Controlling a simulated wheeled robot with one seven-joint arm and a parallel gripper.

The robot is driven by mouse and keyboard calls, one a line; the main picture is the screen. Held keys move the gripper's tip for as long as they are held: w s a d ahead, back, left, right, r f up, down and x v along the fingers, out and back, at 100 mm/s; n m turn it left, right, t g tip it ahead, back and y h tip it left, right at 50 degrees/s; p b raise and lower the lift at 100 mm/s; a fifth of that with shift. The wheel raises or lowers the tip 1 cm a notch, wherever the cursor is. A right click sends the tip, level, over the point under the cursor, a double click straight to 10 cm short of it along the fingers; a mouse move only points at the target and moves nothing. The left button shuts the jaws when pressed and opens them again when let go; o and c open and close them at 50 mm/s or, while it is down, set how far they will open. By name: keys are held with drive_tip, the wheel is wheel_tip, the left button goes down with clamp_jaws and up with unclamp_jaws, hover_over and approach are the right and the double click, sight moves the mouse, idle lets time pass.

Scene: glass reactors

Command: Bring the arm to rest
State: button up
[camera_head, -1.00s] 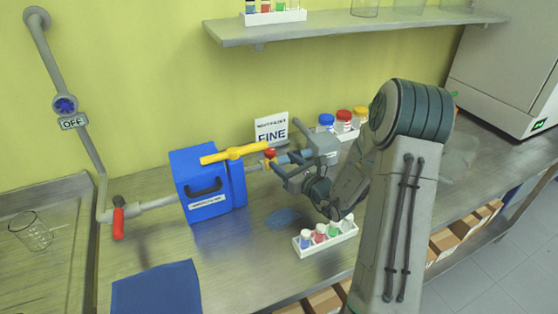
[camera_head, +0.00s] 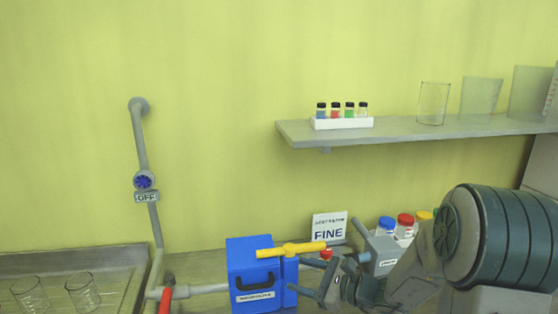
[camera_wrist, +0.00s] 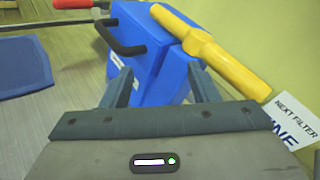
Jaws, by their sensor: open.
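My gripper (camera_head: 328,278) is open and empty, low in the head view, just right of the blue box (camera_head: 255,262). In the wrist view my gripper's two fingers (camera_wrist: 160,90) point toward the blue box (camera_wrist: 150,45), with nothing held between them. A yellow valve handle (camera_head: 291,250) lies across the top of the box and also shows in the wrist view (camera_wrist: 210,52). Whether a finger touches the box, I cannot tell.
A "FINE" sign (camera_head: 328,230) and capped jars (camera_head: 405,222) stand behind my arm. A pipe with an "OFF" valve (camera_head: 145,181) and a sink (camera_head: 110,262) are at left.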

drive_tip(key=s+a+n+g+h, duration=0.35)
drive_tip(key=s+n+g, duration=0.45)
drive_tip(key=s+n, duration=0.5)
drive_tip(key=s+d+r+n+t+h, duration=0.2)
drive_tip(key=s+d+r+n+h, duration=0.1)
drive_tip(key=s+d+n+h, duration=0.4)
drive_tip(key=shift+s+d+r+h, duration=0.25)
drive_tip(key=shift+s+d+h, duration=1.25)
drive_tip(key=shift+d, duration=1.1)
drive_tip(key=shift+c, duration=0.3)
